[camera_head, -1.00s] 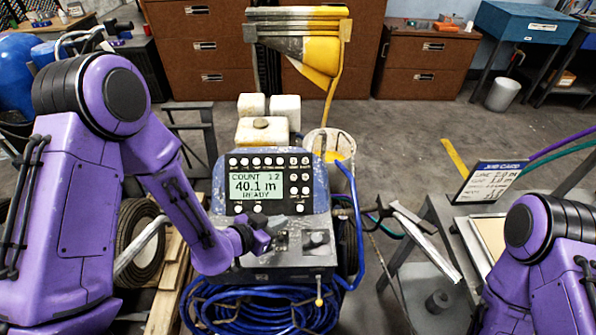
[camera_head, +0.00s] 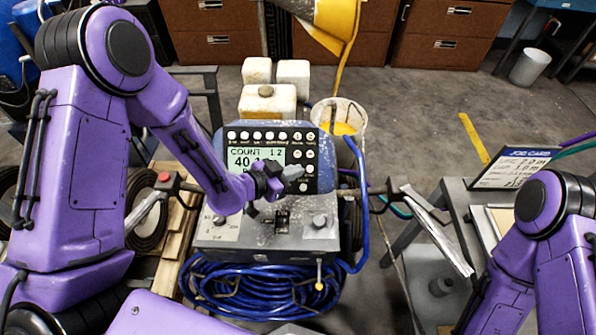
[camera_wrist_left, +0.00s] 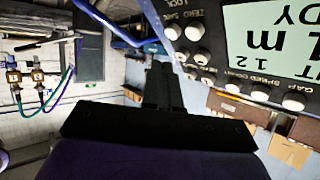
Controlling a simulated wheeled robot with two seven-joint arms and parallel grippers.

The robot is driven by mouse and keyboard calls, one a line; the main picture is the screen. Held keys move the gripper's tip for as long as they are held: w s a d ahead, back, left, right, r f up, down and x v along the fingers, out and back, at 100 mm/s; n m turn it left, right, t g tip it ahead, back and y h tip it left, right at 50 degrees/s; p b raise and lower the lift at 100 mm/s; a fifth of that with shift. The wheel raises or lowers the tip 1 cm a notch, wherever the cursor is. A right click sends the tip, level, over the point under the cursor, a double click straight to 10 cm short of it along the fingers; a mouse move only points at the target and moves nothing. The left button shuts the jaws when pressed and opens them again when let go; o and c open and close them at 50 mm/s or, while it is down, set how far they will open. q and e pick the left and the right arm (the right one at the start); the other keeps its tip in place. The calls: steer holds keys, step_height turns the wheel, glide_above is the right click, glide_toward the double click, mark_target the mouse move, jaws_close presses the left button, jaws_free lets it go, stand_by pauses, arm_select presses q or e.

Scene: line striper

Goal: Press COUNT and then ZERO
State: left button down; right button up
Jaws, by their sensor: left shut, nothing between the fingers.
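The blue control panel (camera_head: 318,150) of the line striper carries a lit display (camera_head: 245,157), with rows of round white buttons above and to its right. The display shows "COUNT 12"; my left gripper hides part of the lines below. My left gripper (camera_head: 292,173) is shut and empty, in front of the display's lower right, near the right-hand buttons. I cannot tell whether it touches the panel. In the left wrist view, its shut fingers (camera_wrist_left: 163,85) show beside the upside-down panel, where a label reading ZERO (camera_wrist_left: 197,14) shows near the buttons. My right gripper is out of view.
Below the panel is a grey console (camera_head: 250,232) with a dial and switches, above coiled blue hose (camera_head: 260,290). A handlebar with a red button (camera_head: 164,177) is at left. A bucket (camera_head: 350,115) stands behind. A job card (camera_head: 512,168) stands on the right bench.

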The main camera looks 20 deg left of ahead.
arm_select(q)
steer(key=shift+w+a+f+b, duration=0.15)
steer(key=shift+w+f+b, duration=0.2)
steer(key=shift+f, duration=0.15)
steer(key=shift+w+a+f+b, duration=0.15)
steer(key=shift+w+f+b, duration=0.15)
steer(key=shift+f, duration=0.2)
steer(key=shift+w+a+f, duration=0.1)
steer(key=shift+w+f, duration=0.2)
steer(key=shift+w, duration=0.15)
steer(key=shift+s, duration=0.1)
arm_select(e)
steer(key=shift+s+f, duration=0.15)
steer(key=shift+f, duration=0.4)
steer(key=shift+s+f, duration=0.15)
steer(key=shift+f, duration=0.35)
arm_select(q)
steer(key=shift+r, duration=0.1)
steer(key=shift+w+f+b, duration=0.3)
steer(key=shift+f+b, duration=0.05)
steer(key=shift+b, duration=0.05)
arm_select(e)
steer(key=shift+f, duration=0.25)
